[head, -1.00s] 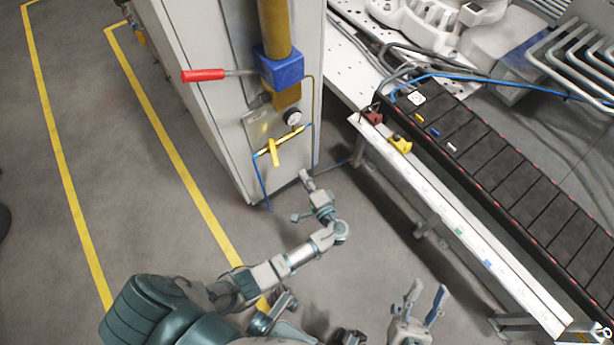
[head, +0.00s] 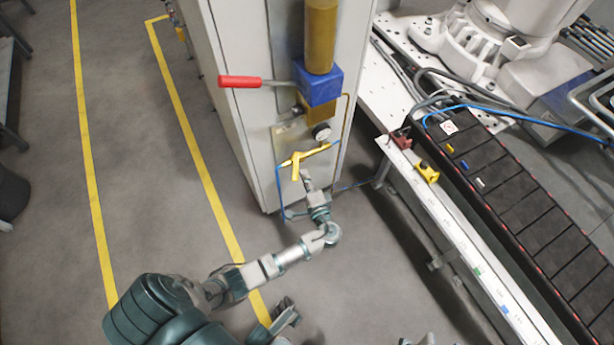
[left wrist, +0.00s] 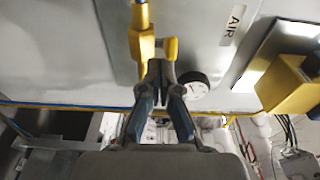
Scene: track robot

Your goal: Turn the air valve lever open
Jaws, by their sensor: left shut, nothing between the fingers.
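The yellow air valve lever (head: 296,168) is on the front of the grey cabinet, on a thin yellow and blue line below a round gauge (head: 321,132). My left gripper (head: 306,177) is just beside and below the lever. In the left wrist view, my left gripper's fingers (left wrist: 159,66) are shut with nothing between them. Their tips are close to the yellow valve parts (left wrist: 143,42); I cannot tell whether they touch. An AIR label (left wrist: 234,22) shows nearby. Only a bit of my right gripper (head: 425,341) shows at the bottom edge.
A separate red-handled lever (head: 240,82) sticks out left from a blue block (head: 318,82) above the valve. A black conveyor (head: 510,190) and a white rail (head: 440,215) stand on the right. Floor with yellow lines is clear on the left.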

